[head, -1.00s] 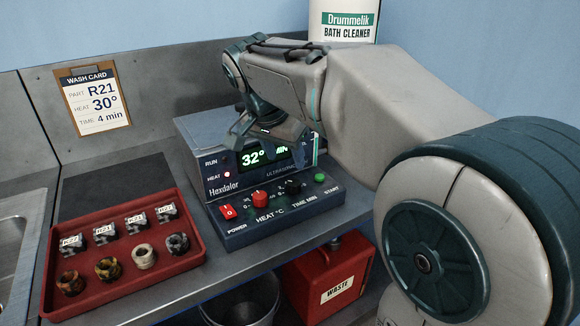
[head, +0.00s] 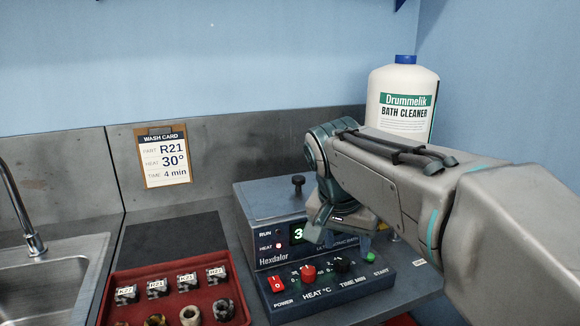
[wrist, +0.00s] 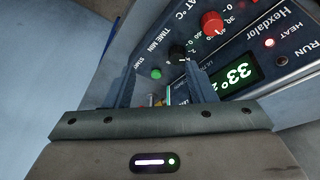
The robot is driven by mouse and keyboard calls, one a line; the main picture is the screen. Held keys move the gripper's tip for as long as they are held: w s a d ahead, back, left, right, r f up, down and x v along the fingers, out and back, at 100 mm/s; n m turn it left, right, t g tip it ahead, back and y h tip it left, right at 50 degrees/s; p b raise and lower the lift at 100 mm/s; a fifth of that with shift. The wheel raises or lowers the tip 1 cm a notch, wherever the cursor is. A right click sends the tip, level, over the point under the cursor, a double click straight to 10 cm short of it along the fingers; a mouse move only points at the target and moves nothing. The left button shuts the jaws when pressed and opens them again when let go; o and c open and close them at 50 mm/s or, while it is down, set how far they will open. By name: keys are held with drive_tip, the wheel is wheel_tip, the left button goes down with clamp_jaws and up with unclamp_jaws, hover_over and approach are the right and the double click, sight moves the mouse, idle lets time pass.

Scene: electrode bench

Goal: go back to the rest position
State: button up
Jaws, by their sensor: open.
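My gripper (head: 338,236) is open and empty in front of the Hexdalor ultrasonic bath's control box (head: 265,208), just above its panel. In the wrist view, its two fingers (wrist: 160,84) stand apart with the panel beyond them. The green display (wrist: 233,76) reads 33° in the wrist view; in the head view my gripper mostly hides it. The HEAT lamp (head: 278,245) glows red. The red power switch (head: 276,284), red heat knob (head: 308,273), black time knob (head: 342,264) and green start button (head: 370,257) are on the panel. No rest position is marked.
A red tray (head: 128,275) with marked parts and rings stands left of the bath, by a sink (head: 60,262). A white cleaner bottle (head: 400,85) stands behind my arm. The wash card (head: 163,155) reads R21, 30°, 4 min. A dark mat (head: 175,242) is bare.

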drive_tip(key=s+d+f+n+y+p, duration=0.2)
drive_tip(key=s+f+n+p, duration=0.3)
drive_tip(key=s, duration=0.8)
drive_tip(key=shift+d+f+n+p, duration=0.25)
drive_tip(key=shift+f+n+p, duration=0.2)
drive_tip(key=shift+f, duration=0.5)
